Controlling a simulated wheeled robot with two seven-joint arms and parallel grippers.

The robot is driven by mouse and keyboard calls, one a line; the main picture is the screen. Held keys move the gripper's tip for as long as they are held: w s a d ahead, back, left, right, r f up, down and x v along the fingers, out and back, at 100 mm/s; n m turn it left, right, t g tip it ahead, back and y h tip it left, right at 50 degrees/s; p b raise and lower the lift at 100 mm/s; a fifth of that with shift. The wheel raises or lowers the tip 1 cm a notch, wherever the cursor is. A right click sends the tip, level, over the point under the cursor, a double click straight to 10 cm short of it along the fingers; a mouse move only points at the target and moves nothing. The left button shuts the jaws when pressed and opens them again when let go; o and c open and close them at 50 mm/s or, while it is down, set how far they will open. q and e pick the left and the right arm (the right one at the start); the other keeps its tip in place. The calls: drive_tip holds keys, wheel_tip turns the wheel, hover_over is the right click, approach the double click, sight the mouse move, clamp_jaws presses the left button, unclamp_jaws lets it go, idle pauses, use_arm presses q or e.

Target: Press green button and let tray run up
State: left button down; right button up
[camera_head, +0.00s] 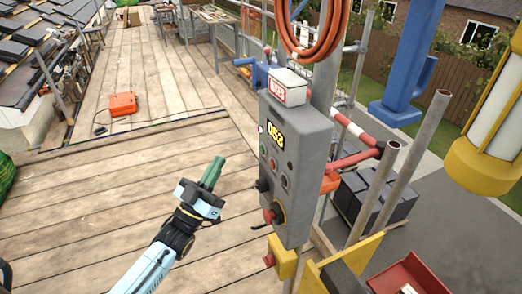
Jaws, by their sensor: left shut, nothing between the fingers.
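A grey control box (297,135) with a yellow "053" label hangs on a metal post right of centre. Its face carries several small round buttons and a red knob (269,216) low down. A small pale green-white spot (262,129) shows at its left edge; I cannot tell surely which button is the green one. My left gripper (214,170) has green fingers, shut and empty, above the planks left of the box and apart from it in the picture. My right gripper is not in view. Which part is the tray is unclear.
Dark stacked slabs (374,197) sit behind the box. Metal tubes (402,185), a yellow bracket (355,262) and a red open container (408,276) are at the lower right. An orange case (122,104) lies on the plank deck (110,200), which is mostly clear.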

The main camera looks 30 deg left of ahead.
sight(262, 150)
use_arm(q)
drive_tip(key=w+d+b, duration=0.1)
drive_tip(key=w+d, duration=0.4)
drive_tip(key=w, duration=0.1)
drive_tip(key=shift+b, duration=0.4)
drive_tip(key=shift+w+d, duration=0.1)
drive_tip(key=shift+d, duration=0.05)
idle(1.7)
drive_tip(key=shift+w+d, duration=0.15)
drive_tip(key=shift+w, duration=0.05)
